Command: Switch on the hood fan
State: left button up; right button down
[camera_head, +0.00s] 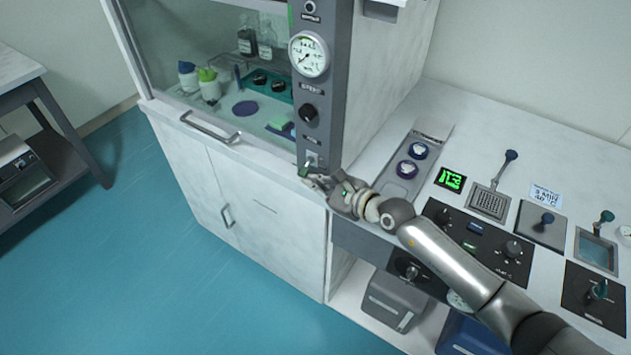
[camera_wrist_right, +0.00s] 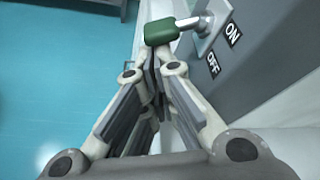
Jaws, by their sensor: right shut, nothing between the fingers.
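The hood's control panel (camera_head: 318,110) is a grey column with a gauge, a black knob and a small toggle switch at its lower end. The switch lever has a green tip (camera_wrist_right: 168,31) and a metal stem, and stands out from a plate beside ON and OFF labels (camera_wrist_right: 222,50). The green tip also shows in the head view (camera_head: 304,170). I cannot tell for certain which position the lever is in. My right gripper (camera_head: 318,182) is shut and empty, its fingertips (camera_wrist_right: 152,58) close by the green tip; contact is unclear. My left gripper is out of view.
The fume hood (camera_head: 215,150) stands at the left with a horizontal handle (camera_head: 210,130) and cabinet doors below. The bench at right (camera_head: 480,130) carries control panels, knobs, levers and a green display (camera_head: 450,180). Open blue floor (camera_head: 170,280) lies in front.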

jog(key=shift+s+a+r+m, duration=0.1)
jog(key=shift+r+m, duration=0.05)
jog(key=shift+m, duration=0.15)
jog(key=m+g, duration=0.1)
jog(key=s+r+m+g+y+p, duration=0.1)
jog(key=m, duration=0.1)
jog(key=a+r+m+g, duration=0.1)
jog(key=m, duration=0.1)
jog(key=shift+s+y+p, duration=0.3)
jog(key=shift+y+p, duration=0.1)
jog(key=shift+a, duration=0.1)
jog(key=shift+s+a+r+p, duration=0.4)
jog(key=shift+s+p, duration=0.2)
jog(key=shift+p, duration=0.35)
jog(key=shift+f, duration=0.1)
